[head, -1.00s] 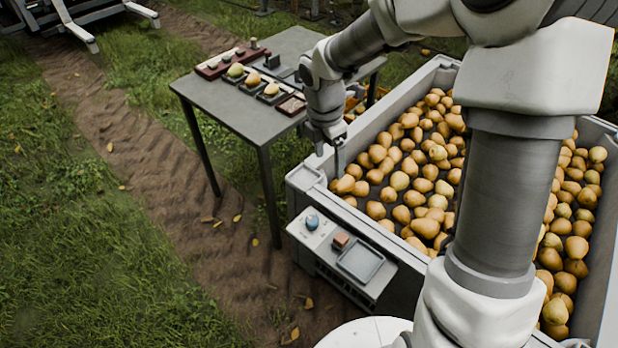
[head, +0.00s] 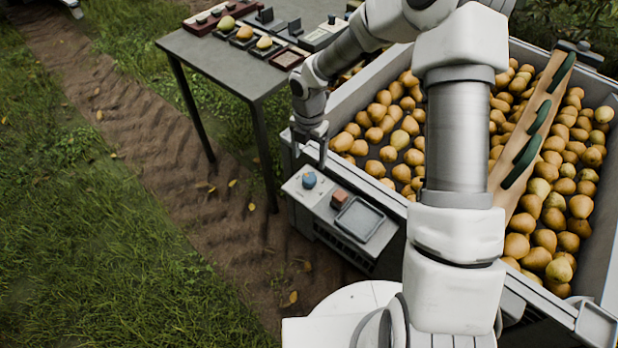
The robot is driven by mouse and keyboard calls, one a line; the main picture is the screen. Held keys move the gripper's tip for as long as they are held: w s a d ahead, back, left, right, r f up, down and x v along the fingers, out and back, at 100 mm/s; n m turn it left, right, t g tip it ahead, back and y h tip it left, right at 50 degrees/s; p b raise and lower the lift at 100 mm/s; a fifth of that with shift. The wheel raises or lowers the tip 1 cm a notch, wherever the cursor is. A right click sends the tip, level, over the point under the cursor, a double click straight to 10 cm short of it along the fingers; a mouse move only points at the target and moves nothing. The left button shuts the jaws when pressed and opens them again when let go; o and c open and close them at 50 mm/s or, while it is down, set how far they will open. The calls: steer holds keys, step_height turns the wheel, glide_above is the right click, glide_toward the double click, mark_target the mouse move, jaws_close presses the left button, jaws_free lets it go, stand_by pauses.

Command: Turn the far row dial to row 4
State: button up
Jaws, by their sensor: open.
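A blue dial knob (head: 309,180) stands on the pale top of a control box (head: 325,208) at the near left corner of the bin. Its row marks are too small to read. A dark red strip (head: 215,16) with several small knobs lies on the far part of the table. I cannot tell for certain which of these is the far row dial. My gripper (head: 309,152) points down, open and empty, just above the blue knob in the picture. It appears apart from the knob, but its height is hard to judge.
The same box carries a reddish block (head: 339,198) and a grey tray (head: 359,219). A large bin (head: 345,105) of pears is behind it, with a wooden board (head: 535,130) with green pads. A grey table (head: 225,65) holds several pears on stands. Grass and a dirt track lie left.

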mark_target(309, 177)
step_height(309, 177, down, 8)
steer(key=shift+f+b, duration=0.25)
steer(key=shift+b, duration=0.9)
jaws_close()
